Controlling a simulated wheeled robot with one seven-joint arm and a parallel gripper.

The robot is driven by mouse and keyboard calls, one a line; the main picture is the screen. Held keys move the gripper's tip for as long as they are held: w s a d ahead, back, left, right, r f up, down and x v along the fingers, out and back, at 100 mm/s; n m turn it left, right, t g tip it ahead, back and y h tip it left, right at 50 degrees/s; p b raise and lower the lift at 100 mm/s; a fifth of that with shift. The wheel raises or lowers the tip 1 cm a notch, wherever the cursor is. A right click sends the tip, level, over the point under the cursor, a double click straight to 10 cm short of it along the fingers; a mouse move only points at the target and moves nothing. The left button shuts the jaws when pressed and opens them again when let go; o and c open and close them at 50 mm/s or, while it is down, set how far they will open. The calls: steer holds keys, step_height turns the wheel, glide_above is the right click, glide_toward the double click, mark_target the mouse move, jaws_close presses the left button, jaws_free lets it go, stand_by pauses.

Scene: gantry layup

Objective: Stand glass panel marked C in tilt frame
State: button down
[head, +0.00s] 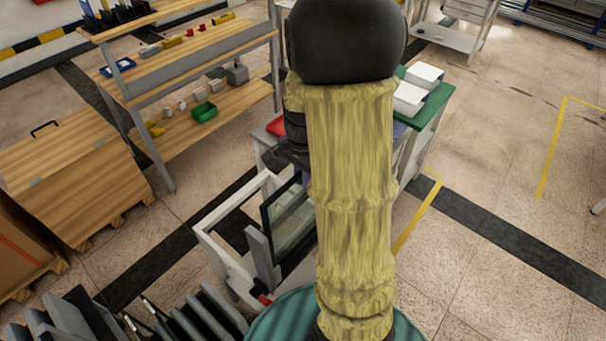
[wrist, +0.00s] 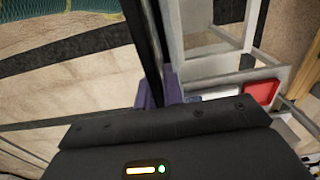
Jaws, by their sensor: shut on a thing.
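A dark-edged glass panel (head: 292,218) stands roughly upright in the head view, partly hidden behind my yellow-sleeved arm. No letter is readable on it. My gripper (wrist: 160,90) is shut on the panel, whose dark edge (wrist: 148,42) runs up between the purple fingers in the wrist view. A pale frame (head: 207,246), which looks like the tilt frame, is just left of and around the panel's lower part. Pale frame bars (wrist: 186,30) also show right of the panel in the wrist view. I cannot tell whether the panel touches the frame.
A rack with several dark panels (head: 70,318) is at the lower left. A wooden shelf unit (head: 215,110) with small parts and a wooden crate (head: 75,165) stand at left. A green-topped table (head: 432,108) holds white boxes. Floor at right is open.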

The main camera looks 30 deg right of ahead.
steer(key=shift+f+b, duration=0.45)
steer(key=shift+f, duration=0.4)
stand_by(0.5)
steer(key=c, duration=1.5)
jaws_free()
steer(key=shift+o, duration=0.2)
step_height(320, 180, up, 18)
steer(key=b, duration=0.1)
steer(key=shift+f+b, duration=0.25)
steer(key=shift+b, duration=0.05)
